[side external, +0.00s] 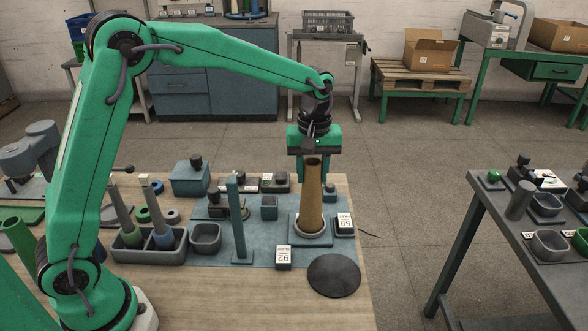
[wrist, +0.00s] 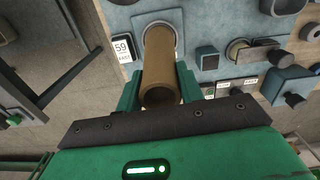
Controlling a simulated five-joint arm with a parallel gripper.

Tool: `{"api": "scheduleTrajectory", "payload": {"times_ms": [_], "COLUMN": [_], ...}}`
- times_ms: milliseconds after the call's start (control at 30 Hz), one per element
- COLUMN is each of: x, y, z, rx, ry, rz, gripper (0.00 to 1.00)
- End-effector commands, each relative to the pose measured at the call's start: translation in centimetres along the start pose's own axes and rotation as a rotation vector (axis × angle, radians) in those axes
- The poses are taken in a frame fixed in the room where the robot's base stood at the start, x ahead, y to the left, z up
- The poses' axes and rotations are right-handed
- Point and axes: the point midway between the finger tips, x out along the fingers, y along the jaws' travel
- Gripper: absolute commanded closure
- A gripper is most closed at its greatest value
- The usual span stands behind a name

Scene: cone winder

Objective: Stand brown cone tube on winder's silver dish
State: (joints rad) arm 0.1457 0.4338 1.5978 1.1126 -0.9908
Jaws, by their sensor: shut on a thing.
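The brown cone tube (side external: 311,200) is upright, wide end down, over the silver dish (side external: 314,240). Its lower end appears to be within the dish's rim; I cannot tell for certain whether it rests on it. My gripper (side external: 313,163) is shut on the tube near its narrow top. In the wrist view, the green fingers of my gripper (wrist: 158,88) lie on both sides of the brown cone tube (wrist: 161,62), whose open top faces the camera. The silver dish (wrist: 147,31) shows around the far end of the tube.
A blue-grey post (side external: 239,220) stands left of the dish. A label block marked 59 (side external: 345,224) is close to the right, and one marked 92 (side external: 284,257) in front. A black round pad (side external: 334,276) lies nearer.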

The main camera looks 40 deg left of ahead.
Motion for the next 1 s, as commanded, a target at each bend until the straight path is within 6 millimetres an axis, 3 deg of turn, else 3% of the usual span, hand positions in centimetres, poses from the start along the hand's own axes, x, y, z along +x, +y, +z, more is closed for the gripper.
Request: {"api": "scheduleTrajectory", "payload": {"times_ms": [367,400,500,1000], "x": [0.03,0.03,0.02,-0.92], "y": [0.01,0.01,0.01,0.06], "z": [0.00,0.00,0.00,-0.04], "rx": [0.000,0.000,0.000,0.000], "ry": [0.000,0.000,0.000,0.002], "rz": [0.000,0.001,0.001,0.003], "gripper": [0.83,0.55,0.38,0.38]}}
